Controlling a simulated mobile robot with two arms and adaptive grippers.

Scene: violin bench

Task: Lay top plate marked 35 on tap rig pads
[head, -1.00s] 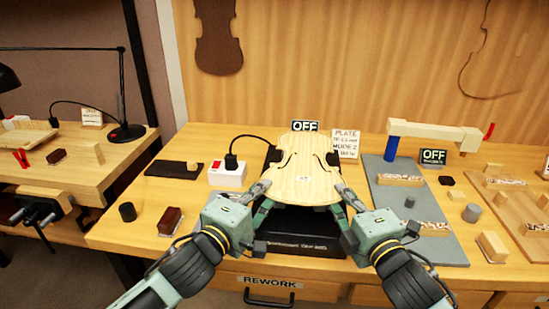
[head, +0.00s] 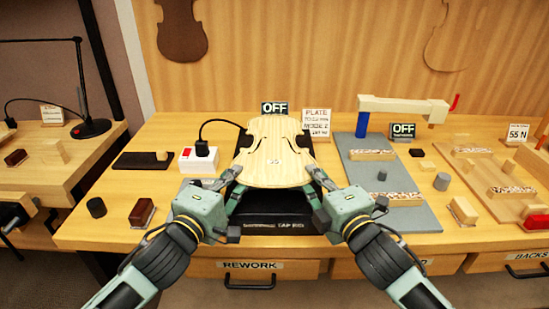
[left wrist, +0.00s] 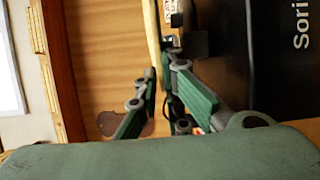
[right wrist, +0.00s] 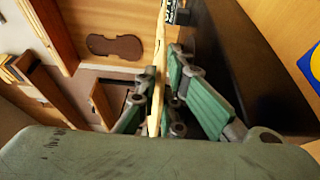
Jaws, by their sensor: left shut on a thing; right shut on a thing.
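The pale violin top plate (head: 274,145), with f-holes and a small label that looks like 35, is held level above the black tap rig (head: 275,222) in the head view. My left gripper (head: 232,178) is shut on the plate's lower left edge. My right gripper (head: 315,178) is shut on its lower right edge. The plate's edge shows between the fingers in the left wrist view (left wrist: 152,35) and the right wrist view (right wrist: 157,95). The plate hides most of the rig's top and its pads. I cannot tell whether the plate touches them.
Behind the plate stand an OFF sign (head: 274,108) and a plate card (head: 316,123). A white switch box (head: 198,160) with a red button is to the left. A grey mat (head: 405,215) with a clamp-like fixture (head: 405,107) lies to the right. Small blocks stand around the bench.

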